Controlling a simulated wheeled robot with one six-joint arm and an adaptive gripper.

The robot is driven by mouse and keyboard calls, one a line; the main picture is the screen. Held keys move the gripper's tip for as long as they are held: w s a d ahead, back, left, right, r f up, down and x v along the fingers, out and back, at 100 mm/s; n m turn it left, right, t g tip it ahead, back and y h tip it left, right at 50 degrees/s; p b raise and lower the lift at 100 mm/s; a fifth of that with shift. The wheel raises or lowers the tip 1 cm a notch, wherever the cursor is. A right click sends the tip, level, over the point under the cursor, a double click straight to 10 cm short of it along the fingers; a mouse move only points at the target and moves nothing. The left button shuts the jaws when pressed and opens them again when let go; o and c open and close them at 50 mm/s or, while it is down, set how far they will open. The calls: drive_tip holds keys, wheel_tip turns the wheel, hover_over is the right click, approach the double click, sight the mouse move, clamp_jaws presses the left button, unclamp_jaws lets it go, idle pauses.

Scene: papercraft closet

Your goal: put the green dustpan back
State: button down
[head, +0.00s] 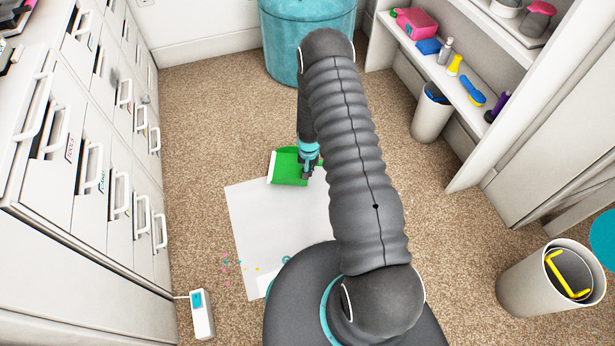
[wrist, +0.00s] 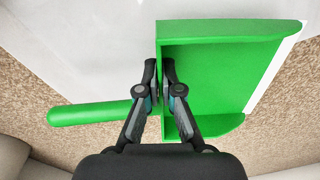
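The green dustpan (head: 287,168) is at the far edge of a white sheet, partly over the carpet; I cannot tell whether it touches the floor. In the wrist view the pan (wrist: 215,75) opens to the right and its handle (wrist: 95,112) points left. My gripper (head: 307,172) is at the pan in the head view. In the wrist view my gripper (wrist: 160,72) has one finger on each side of the pan's back wall, closed on it. My arm hides part of the dustpan in the head view.
The white sheet (head: 265,215) lies on the carpet with colored scraps at its near left corner. Drawers (head: 95,150) line the left, with a power strip (head: 201,313) nearby. A teal bin (head: 285,45) stands behind, shelves (head: 455,80) and a white bin (head: 520,285) right.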

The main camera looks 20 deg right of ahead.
drive_tip(key=shift+f, duration=1.9)
drive_tip(key=shift+f+b, duration=0.15)
drive_tip(key=shift+b, duration=0.2)
drive_tip(key=c, duration=1.3)
unclamp_jaws()
